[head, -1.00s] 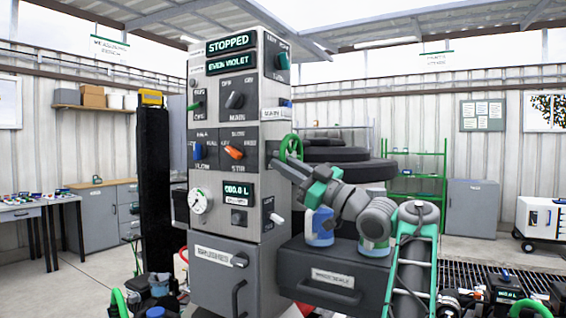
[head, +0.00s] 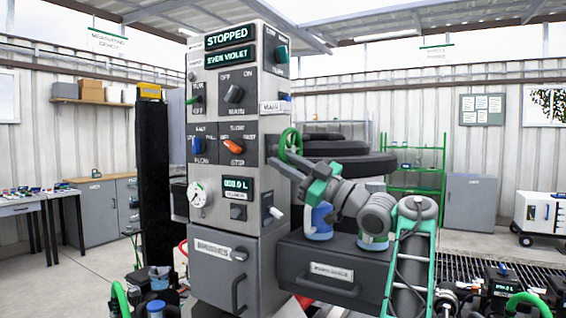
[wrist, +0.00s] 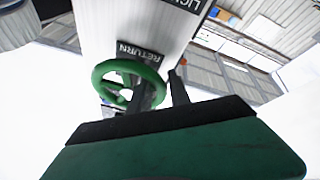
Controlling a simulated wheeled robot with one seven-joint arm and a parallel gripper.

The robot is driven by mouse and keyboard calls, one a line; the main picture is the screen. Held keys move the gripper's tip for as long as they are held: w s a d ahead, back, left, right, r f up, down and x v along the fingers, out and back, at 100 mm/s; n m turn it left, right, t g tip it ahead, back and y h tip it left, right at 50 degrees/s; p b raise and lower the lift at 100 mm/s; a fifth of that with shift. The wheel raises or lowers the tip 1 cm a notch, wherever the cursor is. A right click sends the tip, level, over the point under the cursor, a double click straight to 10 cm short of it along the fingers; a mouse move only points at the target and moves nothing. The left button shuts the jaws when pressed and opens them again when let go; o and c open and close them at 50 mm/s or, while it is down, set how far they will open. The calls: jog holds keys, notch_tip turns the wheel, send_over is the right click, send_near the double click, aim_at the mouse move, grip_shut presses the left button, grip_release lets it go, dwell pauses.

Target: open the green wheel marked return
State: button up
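The green wheel (head: 290,141) is on the right side of the grey control column. In the wrist view the green wheel (wrist: 103,75) sits below a dark plate reading RETURN (wrist: 139,53). My gripper (wrist: 165,82) is close at the wheel's right part. One dark finger appears inside the ring and the other outside it to the right, with a gap between them. Whether either finger touches the rim I cannot tell. In the head view my gripper (head: 284,165) is at the wheel's lower edge, partly hidden by my own wrist.
The grey control column (head: 240,215) shows STOPPED on its top display (head: 230,38). Dark stacked round shapes (head: 350,165) and a green rack (head: 415,180) stand behind.

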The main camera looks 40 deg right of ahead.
jog(key=b+v, duration=0.5)
jog(key=v, duration=0.2)
jog(key=shift+s, duration=0.35)
jog(key=shift+o, duration=0.6)
jog(key=shift+d+f, duration=0.1)
